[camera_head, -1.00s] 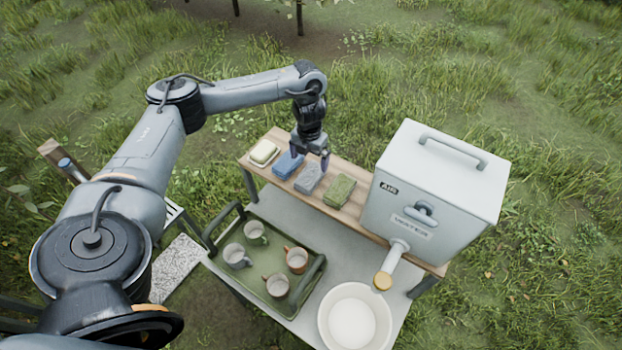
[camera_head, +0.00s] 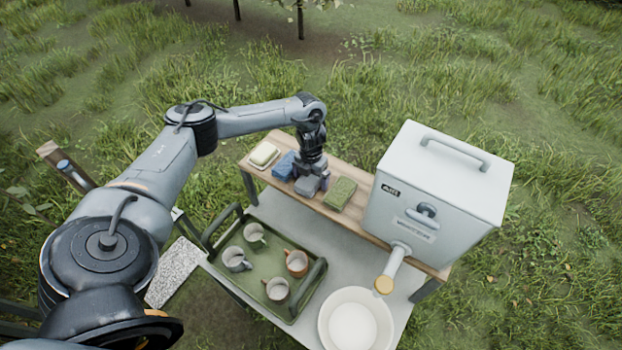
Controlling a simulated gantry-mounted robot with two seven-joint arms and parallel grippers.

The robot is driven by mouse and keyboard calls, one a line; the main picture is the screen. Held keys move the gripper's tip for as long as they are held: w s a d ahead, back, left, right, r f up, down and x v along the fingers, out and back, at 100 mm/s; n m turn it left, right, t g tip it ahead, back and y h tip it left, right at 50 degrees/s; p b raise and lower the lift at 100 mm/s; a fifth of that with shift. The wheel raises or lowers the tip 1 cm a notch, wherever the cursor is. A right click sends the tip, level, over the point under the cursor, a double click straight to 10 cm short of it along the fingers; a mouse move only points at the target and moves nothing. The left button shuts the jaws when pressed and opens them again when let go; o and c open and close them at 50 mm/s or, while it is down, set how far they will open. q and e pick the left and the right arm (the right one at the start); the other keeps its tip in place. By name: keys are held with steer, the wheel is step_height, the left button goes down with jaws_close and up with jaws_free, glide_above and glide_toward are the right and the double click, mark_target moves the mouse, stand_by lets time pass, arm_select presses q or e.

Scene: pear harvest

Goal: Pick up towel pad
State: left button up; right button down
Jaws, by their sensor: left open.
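Several folded pads lie in a row on the wooden shelf: a pale yellow-green one (camera_head: 263,153) on a light dish, a blue one (camera_head: 285,165), a grey one (camera_head: 307,186) and a green one (camera_head: 341,192). Which of them is the towel pad I cannot tell for certain. My left gripper (camera_head: 312,183) points down over the grey pad, its open fingers low at the pad's sides and partly hiding it. Whether the fingers touch the pad I cannot tell. My right gripper is not in view.
A white water box (camera_head: 440,180) with a tap stands right of the pads. Below it is a white basin (camera_head: 355,317). A green tray (camera_head: 262,277) with several mugs sits on the lower grey table. Grass surrounds the stand.

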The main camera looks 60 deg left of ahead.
mark_target(313, 178)
arm_select(q)
steer(key=c, duration=1)
steer(key=shift+r, duration=0.1)
steer(key=shift+r, duration=0.4)
steer(key=r, duration=0.4)
steer(key=shift+w+d+b, duration=0.15)
steer(key=shift+d+b, duration=0.15)
steer(key=shift+d, duration=0.1)
steer(key=shift+w+d+r+p, duration=0.15)
steer(key=shift+d+r+p, duration=0.65)
steer(key=shift+d, duration=1)
steer(key=shift+w+d+r+p, duration=0.1)
steer(key=shift+d+r+p, duration=0.3)
steer(key=shift+d+r, duration=1.15)
steer(key=shift+w+d+r+p, duration=0.15)
steer(key=shift+d+r+p, duration=0.5)
steer(key=shift+d, duration=1.45)
